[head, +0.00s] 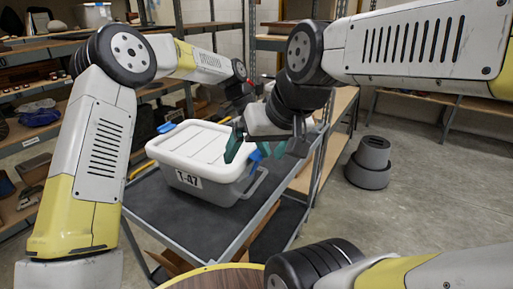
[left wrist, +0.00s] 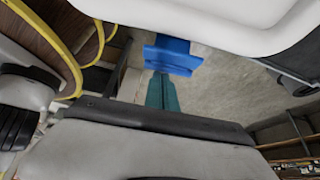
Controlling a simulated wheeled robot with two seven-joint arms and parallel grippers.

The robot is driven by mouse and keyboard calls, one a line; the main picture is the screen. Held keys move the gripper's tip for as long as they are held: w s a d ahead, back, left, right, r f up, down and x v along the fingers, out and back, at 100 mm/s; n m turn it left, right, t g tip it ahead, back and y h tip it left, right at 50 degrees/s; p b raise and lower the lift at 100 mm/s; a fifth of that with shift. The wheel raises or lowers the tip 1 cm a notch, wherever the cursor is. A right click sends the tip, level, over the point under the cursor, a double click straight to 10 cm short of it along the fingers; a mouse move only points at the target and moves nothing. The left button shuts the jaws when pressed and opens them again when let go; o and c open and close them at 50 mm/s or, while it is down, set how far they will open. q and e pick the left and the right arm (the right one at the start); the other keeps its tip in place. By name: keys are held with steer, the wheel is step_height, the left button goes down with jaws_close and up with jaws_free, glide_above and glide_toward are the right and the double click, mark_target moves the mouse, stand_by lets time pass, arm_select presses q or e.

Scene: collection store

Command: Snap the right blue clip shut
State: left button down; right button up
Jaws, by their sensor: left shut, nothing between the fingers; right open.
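A grey box (head: 233,190) with a white lid (head: 215,142) and a T-47 label stands on a cart. The right blue clip (head: 256,154) shows at the lid's right side, partly covered by my right gripper. My right gripper (head: 268,148) is open, its teal fingers apart around the clip area; contact cannot be told. The left blue clip (head: 167,127) juts out at the lid's left. In the left wrist view, my left gripper (left wrist: 162,78) is shut and empty, its teal fingertips close below a blue clip (left wrist: 172,55); which clip is unclear. Its fingers are not discernible in the head view.
The cart's dark top (head: 170,210) has bare room in front of the box. Metal shelving with wooden boards (head: 335,120) stands behind and right of the cart. Loaded shelves (head: 35,120) line the left. A grey stepped stool (head: 370,163) stands on open floor at right.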

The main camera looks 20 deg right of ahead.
mark_target(254, 152)
arm_select(q)
steer(key=shift+w+a+r+g+h, duration=0.2)
steer(key=shift+w+a+g+h, duration=0.4)
steer(key=shift+a, duration=0.05)
steer(key=shift+w+a+r+g+h, duration=0.15)
steer(key=shift+w+a+g+h, duration=0.4)
steer(key=shift+a+g+h, duration=0.05)
steer(key=v, duration=0.8)
steer(key=s+a+r+n+t+y, duration=0.2)
steer(key=s+a+r+n+t, duration=0.25)
steer(key=a+r+n, duration=0.2)
steer(key=s+a+r+n+t+y, duration=0.1)
steer(key=s+a+r+n+t, duration=0.25)
steer(key=s+a+n, duration=0.6)
steer(key=s+a+f+n+t+y, duration=0.1)
steer(key=s+a+f+n+t, duration=0.2)
steer(key=s+a+n, duration=0.7)
steer(key=s+a+t, duration=0.1)
steer(key=s+a, duration=0.2)
steer(key=a, duration=0.1)
steer(key=shift+a+f, duration=0.25)
steer(key=shift+a, duration=0.1)
